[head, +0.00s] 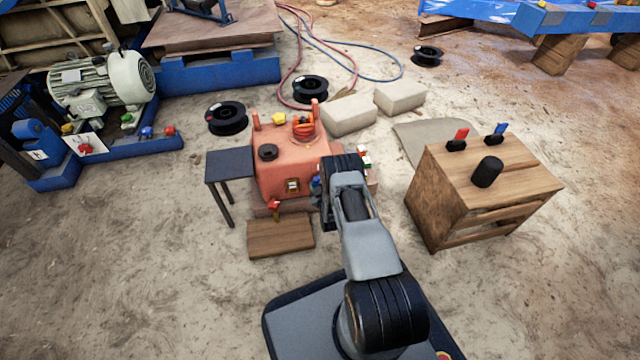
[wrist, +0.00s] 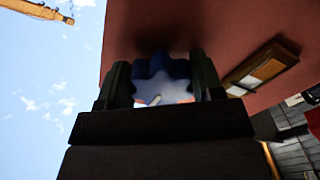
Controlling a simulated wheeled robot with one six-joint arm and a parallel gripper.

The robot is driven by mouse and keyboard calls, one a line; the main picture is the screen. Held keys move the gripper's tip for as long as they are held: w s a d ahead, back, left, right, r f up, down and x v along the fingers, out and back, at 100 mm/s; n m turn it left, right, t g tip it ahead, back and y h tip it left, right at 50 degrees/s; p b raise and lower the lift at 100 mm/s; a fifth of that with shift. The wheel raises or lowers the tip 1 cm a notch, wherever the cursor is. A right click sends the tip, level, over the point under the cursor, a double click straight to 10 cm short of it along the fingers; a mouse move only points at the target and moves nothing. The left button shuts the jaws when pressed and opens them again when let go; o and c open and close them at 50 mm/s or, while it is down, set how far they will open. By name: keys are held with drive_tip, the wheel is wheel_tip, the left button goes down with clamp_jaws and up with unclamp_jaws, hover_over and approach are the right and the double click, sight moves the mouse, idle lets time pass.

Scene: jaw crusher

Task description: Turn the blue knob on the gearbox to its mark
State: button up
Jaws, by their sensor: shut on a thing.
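The gearbox (head: 280,165) is a red-orange housing standing on the ground in the middle of the head view. In the wrist view its red face (wrist: 215,30) fills the upper right. The blue knob (wrist: 160,80) is star-shaped, with a small pale line on its front. My gripper (wrist: 163,84) is around the knob, with one dark finger on each side, shut on it. In the head view only a sliver of the knob (head: 316,183) shows beside my gripper (head: 326,205). I cannot make out the mark.
A dark side table (head: 230,165) stands left of the gearbox, and a wooden board (head: 280,238) lies in front. A wooden crate (head: 435,200) with knobs on top stands to the right. A small brass-framed plate (wrist: 262,68) is on the gearbox face near my gripper.

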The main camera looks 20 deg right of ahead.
idle(0.4)
drive_tip(key=o, duration=0.9)
drive_tip(key=shift+s, duration=0.1)
drive_tip(key=p+v, duration=0.5)
drive_tip(key=v, duration=0.8)
drive_tip(key=shift+s, duration=0.35)
